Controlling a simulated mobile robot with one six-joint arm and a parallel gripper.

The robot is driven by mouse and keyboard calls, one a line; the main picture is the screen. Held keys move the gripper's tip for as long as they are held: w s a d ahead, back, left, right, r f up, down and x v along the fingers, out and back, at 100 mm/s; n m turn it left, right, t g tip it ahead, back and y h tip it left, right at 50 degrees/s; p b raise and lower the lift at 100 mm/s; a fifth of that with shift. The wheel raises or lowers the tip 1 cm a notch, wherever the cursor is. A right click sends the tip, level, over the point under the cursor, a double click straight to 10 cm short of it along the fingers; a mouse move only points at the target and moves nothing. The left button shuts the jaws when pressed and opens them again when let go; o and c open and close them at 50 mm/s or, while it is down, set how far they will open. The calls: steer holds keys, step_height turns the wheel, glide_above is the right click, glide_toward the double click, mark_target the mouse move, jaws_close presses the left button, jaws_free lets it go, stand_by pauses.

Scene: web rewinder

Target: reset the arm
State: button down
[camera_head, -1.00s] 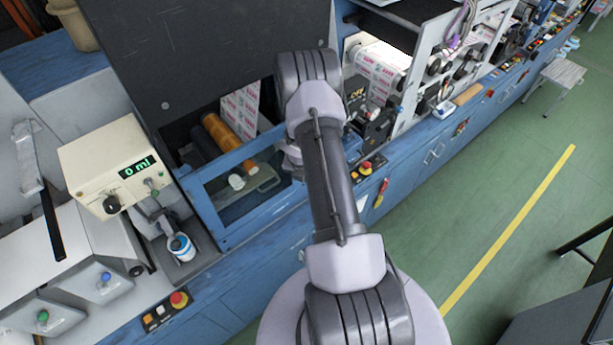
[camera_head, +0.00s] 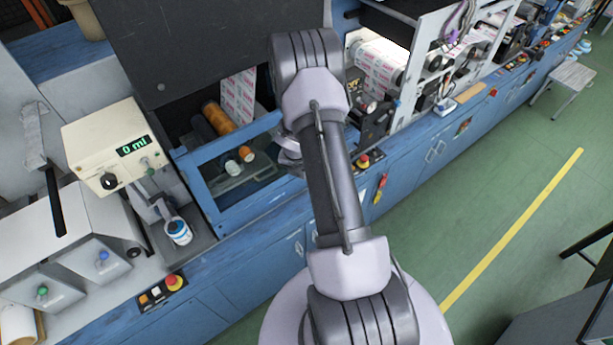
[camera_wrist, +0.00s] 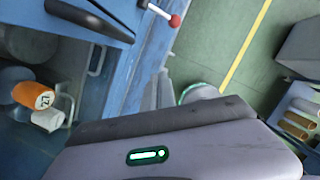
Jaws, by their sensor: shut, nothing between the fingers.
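My arm reaches up the middle of the head view, bent at a grey elbow, over the front of the blue machine. Its far end is mostly hidden behind the arm there, so the fingers do not show. In the wrist view the grey housing of my gripper (camera_wrist: 155,122), with a green light, fills the bottom. The gripper is shut and nothing shows held in it.
An open blue-framed bay holds an orange roll (camera_head: 219,118) and small rolls. A cream box (camera_head: 115,150) reading "0 ml" and a blue-white cup (camera_head: 178,231) stand left.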

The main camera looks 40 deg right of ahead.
step_height(320, 180, up, 5)
steer(key=w+p, duration=0.1)
steer(key=w, duration=0.1)
steer(key=s+a+r+m+t+b, duration=0.2)
steer(key=a+m+b, duration=1.2)
steer(key=b, duration=0.9)
steer(key=s+a+f+m+t+y+b, duration=0.1)
steer(key=s+a+f+m+y+b, duration=0.1)
steer(key=s+a+f+m+b, duration=0.2)
steer(key=s+a+f+m+t+y+b, duration=0.1)
steer(key=s+a+f+m+b, duration=0.3)
steer(key=s+a+m+b, duration=0.6)
steer(key=s+a+y+b, duration=0.1)
steer(key=s+a+b, duration=0.1)
steer(key=a+b, duration=0.2)
steer(key=shift+s+a+y, duration=0.3)
steer(key=shift+a, duration=0.1)
